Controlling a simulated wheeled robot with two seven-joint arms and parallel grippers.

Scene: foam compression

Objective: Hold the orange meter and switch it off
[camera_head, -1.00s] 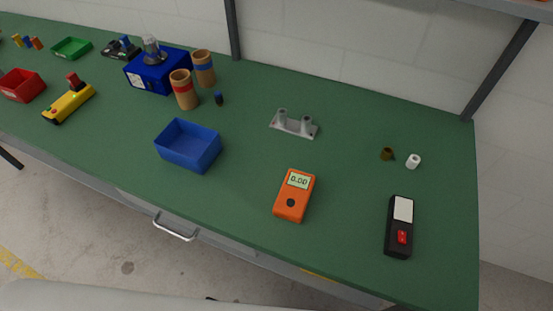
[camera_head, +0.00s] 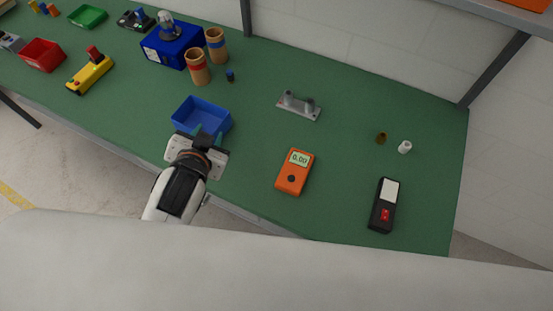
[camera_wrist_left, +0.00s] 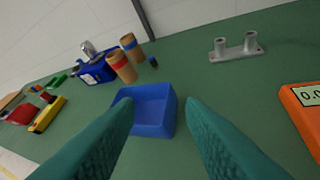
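The orange meter (camera_head: 295,172) lies on the green table, with a display reading 0.00 and a dark round button below it. Part of it also shows at the right edge of the left wrist view (camera_wrist_left: 304,108). My left gripper (camera_head: 208,138) is over the table's front part, at the near side of the blue bin and left of the meter. Its two teal fingers stand apart in the left wrist view (camera_wrist_left: 160,135), with nothing held between them. My right gripper is in neither view.
An open blue bin (camera_head: 187,113) stands just beyond my left gripper. A black device with a red switch (camera_head: 381,206) lies right of the meter. A grey bracket with two posts (camera_head: 298,106) is behind it.

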